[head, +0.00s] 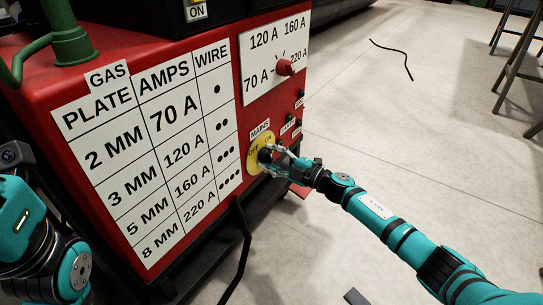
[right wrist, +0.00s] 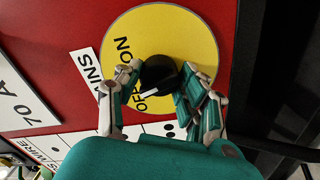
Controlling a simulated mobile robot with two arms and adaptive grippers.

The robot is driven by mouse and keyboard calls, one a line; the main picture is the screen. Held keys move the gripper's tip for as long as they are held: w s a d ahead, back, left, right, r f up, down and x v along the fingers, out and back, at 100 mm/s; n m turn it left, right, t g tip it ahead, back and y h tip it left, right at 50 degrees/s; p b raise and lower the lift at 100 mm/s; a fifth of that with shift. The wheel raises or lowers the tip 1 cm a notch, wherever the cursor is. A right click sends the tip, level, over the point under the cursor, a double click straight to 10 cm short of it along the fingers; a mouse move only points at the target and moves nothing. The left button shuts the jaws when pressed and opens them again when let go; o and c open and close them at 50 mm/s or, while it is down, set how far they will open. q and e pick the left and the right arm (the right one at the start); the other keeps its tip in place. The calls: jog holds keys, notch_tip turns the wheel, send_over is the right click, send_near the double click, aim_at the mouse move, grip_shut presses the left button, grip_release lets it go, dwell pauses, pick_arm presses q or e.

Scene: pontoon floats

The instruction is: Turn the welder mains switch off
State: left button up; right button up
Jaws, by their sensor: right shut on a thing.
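The mains switch is a black knob (head: 264,155) on a round yellow plate (head: 253,164) marked OFF and ON, low on the front of a red welder (head: 222,30). A MAINS label (head: 260,129) sits above the plate. My right gripper (head: 272,158) is shut on the knob. In the right wrist view the knob (right wrist: 158,72) sits between the fingers, and its white pointer line (right wrist: 150,92) lies close to the OFF lettering. The fingers hide part of the plate. My left arm shows at the lower left, but its fingers do not.
A black cable (head: 240,245) hangs below. Open concrete floor (head: 370,130) lies to the right, with stool legs (head: 515,60) far off.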

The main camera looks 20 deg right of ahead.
jog(key=n, duration=0.4)
jog(key=shift+n, duration=0.7)
jog(key=o, duration=1.2)
jog(key=shift+c, duration=0.2)
jog(key=v, duration=1.2)
